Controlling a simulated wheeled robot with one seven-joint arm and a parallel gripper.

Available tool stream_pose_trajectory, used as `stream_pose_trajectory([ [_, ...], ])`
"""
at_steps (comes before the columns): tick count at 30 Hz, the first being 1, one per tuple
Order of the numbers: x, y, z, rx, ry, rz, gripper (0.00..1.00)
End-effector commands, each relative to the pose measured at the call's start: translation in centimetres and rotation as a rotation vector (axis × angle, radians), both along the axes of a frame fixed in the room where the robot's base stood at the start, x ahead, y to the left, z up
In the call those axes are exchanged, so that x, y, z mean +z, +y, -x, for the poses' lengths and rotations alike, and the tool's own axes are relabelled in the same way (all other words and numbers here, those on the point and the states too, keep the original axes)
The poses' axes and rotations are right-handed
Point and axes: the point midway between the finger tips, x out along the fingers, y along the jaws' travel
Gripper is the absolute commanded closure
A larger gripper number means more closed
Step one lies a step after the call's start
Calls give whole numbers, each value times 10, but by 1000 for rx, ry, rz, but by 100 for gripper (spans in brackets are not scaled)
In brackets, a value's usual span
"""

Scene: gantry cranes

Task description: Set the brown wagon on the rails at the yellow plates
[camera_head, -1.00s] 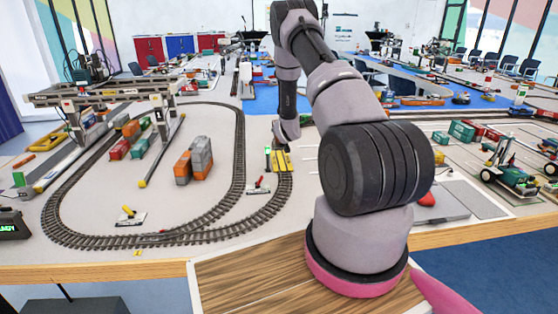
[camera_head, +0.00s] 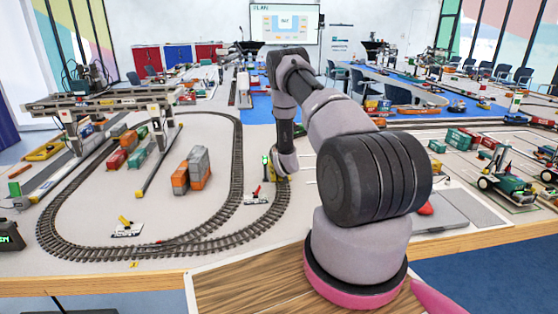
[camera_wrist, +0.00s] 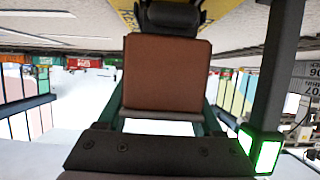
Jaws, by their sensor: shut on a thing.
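The brown wagon (camera_wrist: 167,72) fills the middle of the wrist view, which is upside down; its flat brown end faces the camera. My gripper (camera_wrist: 163,108) is shut on it, with teal parts on both sides and a dark bolted bar below. A dark part (camera_wrist: 172,16) shows at the wagon's end by the track. The yellow plates (camera_wrist: 218,12) lie close to the wagon at the picture's top. In the head view my wrist hides the wagon and most of the plates at the oval track's right side (camera_head: 236,160). I cannot tell whether the wheels touch the rails.
A post with a lit green lamp (camera_wrist: 264,153) stands close beside the wagon. A small plate with a red lever (camera_head: 257,197) lies left of my wrist. Stacked orange and grey containers (camera_head: 191,170) stand inside the oval, and a gantry crane (camera_head: 110,103) stands at the left.

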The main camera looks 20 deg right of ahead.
Motion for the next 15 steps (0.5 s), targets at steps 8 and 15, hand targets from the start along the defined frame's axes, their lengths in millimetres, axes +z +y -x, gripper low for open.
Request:
stream_pose_trajectory([
  [8, -2, 0, 0, 0, 0, 0, 3],
  [15, -1, 0, 0, 0, 0, 0, 3],
])
